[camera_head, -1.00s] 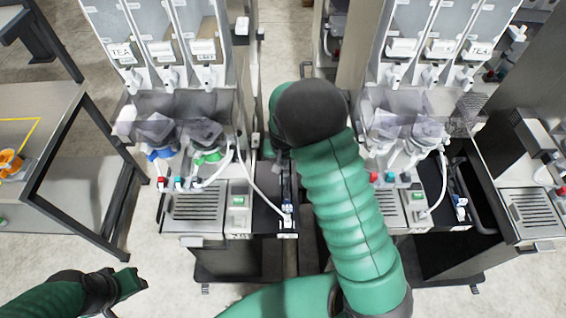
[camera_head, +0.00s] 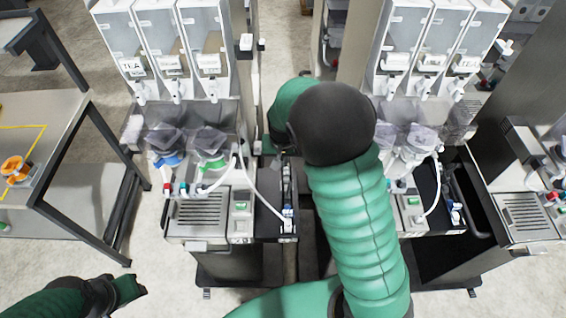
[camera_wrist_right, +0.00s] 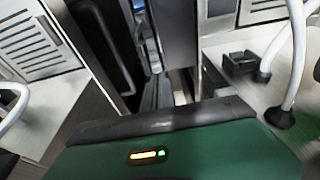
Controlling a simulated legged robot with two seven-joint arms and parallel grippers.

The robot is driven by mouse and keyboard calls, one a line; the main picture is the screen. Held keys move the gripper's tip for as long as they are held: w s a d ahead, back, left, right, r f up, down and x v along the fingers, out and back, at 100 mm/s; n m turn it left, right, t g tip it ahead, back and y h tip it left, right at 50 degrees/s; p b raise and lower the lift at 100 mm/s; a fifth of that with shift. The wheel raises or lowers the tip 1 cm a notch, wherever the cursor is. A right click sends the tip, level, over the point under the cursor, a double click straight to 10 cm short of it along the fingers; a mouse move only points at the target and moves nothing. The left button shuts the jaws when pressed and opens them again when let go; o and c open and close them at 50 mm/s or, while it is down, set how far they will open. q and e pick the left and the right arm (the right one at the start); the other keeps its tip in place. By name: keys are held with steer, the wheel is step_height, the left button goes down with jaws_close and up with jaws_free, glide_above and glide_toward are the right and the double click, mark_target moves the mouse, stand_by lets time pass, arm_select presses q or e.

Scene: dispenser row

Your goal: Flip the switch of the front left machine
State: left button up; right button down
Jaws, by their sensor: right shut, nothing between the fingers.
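The front left machine (camera_head: 205,175) is the left dispenser in the head view, with clear canisters, TEA labels, hoses and a drip grille. A green-lit control (camera_head: 241,206) sits on its front panel. A small white part (camera_head: 246,42) juts from its upper right side; I cannot tell which part is the switch. My right gripper (camera_head: 278,160) is shut and empty beside the machine's right side, partly hidden behind my arm. The right wrist view shows my green hand casing (camera_wrist_right: 185,155), a grille and white hoses. My left gripper (camera_head: 130,288) is low at the left, away from the machine.
A second dispenser (camera_head: 425,60) stands to the right, partly behind my right arm. A narrow gap separates the machines. A metal table (camera_head: 62,130) with an orange item (camera_head: 14,168) is at the left. Floor (camera_head: 150,235) is free between table and machine.

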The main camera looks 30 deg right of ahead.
steer(key=r, duration=0.1)
steer(key=s+r, duration=0.1)
steer(key=r, duration=0.1)
steer(key=shift+s+a+r, duration=0.15)
steer(key=shift+s+a, duration=0.05)
steer(key=shift+s, duration=0.1)
steer(key=shift+a, duration=0.15)
